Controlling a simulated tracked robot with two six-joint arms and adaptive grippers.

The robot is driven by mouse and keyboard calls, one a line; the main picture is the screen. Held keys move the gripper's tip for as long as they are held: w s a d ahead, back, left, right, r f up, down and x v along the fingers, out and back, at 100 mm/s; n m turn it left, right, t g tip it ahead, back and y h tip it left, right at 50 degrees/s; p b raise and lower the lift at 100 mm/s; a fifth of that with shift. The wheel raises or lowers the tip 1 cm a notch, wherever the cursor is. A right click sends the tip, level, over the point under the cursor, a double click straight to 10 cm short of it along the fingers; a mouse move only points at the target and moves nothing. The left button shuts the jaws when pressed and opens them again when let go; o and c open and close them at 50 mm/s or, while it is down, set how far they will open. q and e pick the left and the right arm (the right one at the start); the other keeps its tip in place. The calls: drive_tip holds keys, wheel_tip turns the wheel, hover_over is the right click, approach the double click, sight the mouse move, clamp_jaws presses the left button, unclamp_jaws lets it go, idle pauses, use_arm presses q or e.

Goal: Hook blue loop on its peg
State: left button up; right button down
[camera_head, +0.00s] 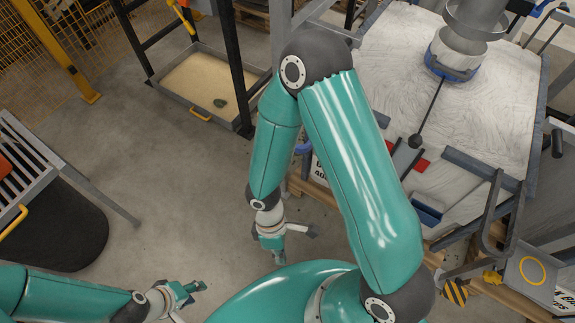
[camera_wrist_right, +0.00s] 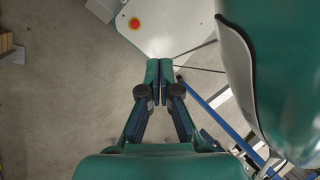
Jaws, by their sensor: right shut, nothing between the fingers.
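A blue band that may be the loop (camera_head: 302,148) shows partly at the bulk bag's left edge in the head view, mostly hidden behind my right arm. Another blue strap (camera_head: 543,8) shows at the top right. I cannot tell which is the task's loop, and I cannot make out its peg. My right gripper (camera_head: 279,259) points down over open floor, left of the bag and apart from it. In the wrist view (camera_wrist_right: 158,67) its fingertips meet with nothing between them. My left gripper (camera_head: 198,288) is low at the left over bare floor; its finger gap is too small to tell.
The white bulk bag (camera_head: 490,100) stands at the right inside a grey frame (camera_head: 485,165), with a spout (camera_head: 470,22) above it. A sand tray (camera_head: 205,80) lies at the back left. A slatted grey rack (camera_head: 28,165) is at the far left. The floor between is clear.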

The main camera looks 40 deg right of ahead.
drive_tip(key=w+d+r+n+t+h+b, duration=0.2)
drive_tip(key=w+d+n+t+h+b, duration=0.25)
drive_tip(key=w+d+n+h, duration=0.35)
drive_tip(key=w+r+n+t+h+b, duration=0.3)
drive_tip(key=w+r+n+t+h, duration=0.15)
drive_tip(key=w+r, duration=0.25)
use_arm(q)
wheel_tip(320, 180, down, 10)
drive_tip(key=shift+r, duration=0.2)
use_arm(e)
drive_tip(key=w+d, duration=0.3)
drive_tip(key=d, duration=0.4)
drive_tip(key=shift+d+f, duration=0.3)
drive_tip(key=shift+d, duration=0.1)
